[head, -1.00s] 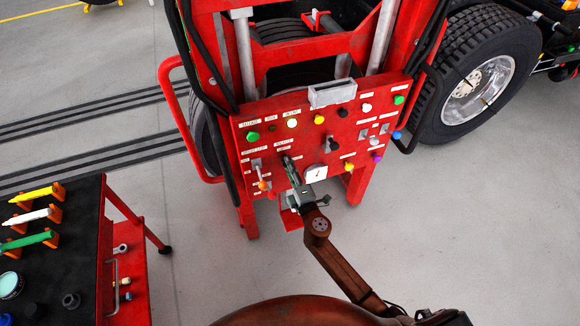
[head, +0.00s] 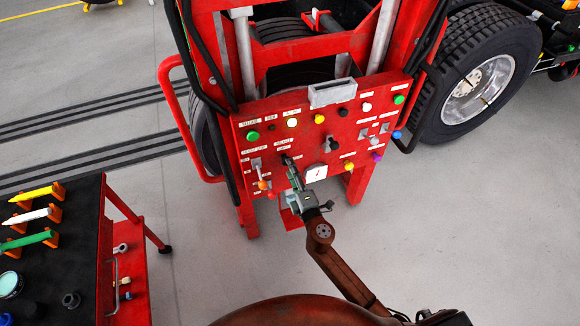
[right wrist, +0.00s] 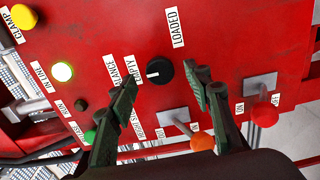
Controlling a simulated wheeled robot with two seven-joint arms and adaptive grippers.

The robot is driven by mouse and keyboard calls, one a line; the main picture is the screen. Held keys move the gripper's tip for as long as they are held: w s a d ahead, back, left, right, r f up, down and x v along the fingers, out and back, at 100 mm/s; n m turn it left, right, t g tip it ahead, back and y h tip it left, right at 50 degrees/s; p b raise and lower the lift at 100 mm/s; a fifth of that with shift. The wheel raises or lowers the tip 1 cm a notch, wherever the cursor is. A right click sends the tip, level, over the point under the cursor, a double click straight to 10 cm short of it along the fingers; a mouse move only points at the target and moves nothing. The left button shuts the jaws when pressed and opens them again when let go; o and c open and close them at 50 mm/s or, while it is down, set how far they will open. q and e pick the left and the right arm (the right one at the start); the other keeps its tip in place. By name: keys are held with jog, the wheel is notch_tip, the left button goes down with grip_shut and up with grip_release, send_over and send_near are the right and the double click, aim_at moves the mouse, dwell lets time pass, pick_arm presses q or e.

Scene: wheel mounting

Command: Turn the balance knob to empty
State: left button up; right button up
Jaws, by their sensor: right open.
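The balance knob (right wrist: 160,72) is a round black knob on the red control panel (right wrist: 85,40). In the right wrist view, a white mark shows on its left half, toward the EMPTY label (right wrist: 130,68); the LOADED label (right wrist: 176,28) is above and right of it. My right gripper (right wrist: 161,84) is open, its dark green fingers on either side of the knob with visible gaps. I cannot tell whether the tips reach its depth. In the head view my right gripper (head: 291,167) is at the panel's lower middle and largely hides the knob. My left gripper is not in view.
An orange-tipped lever (right wrist: 201,141) and a red-tipped lever (right wrist: 264,113) stick out close to the fingers. A lit button (right wrist: 62,72) and a yellow button (right wrist: 23,15) sit at left. A tool cart (head: 75,245) stands at the left, with free floor at right.

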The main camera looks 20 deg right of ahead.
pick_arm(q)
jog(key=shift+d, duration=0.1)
pick_arm(e)
jog(key=s, duration=0.9)
jog(key=shift+s+d, duration=0.2)
jog(key=shift+s, duration=0.1)
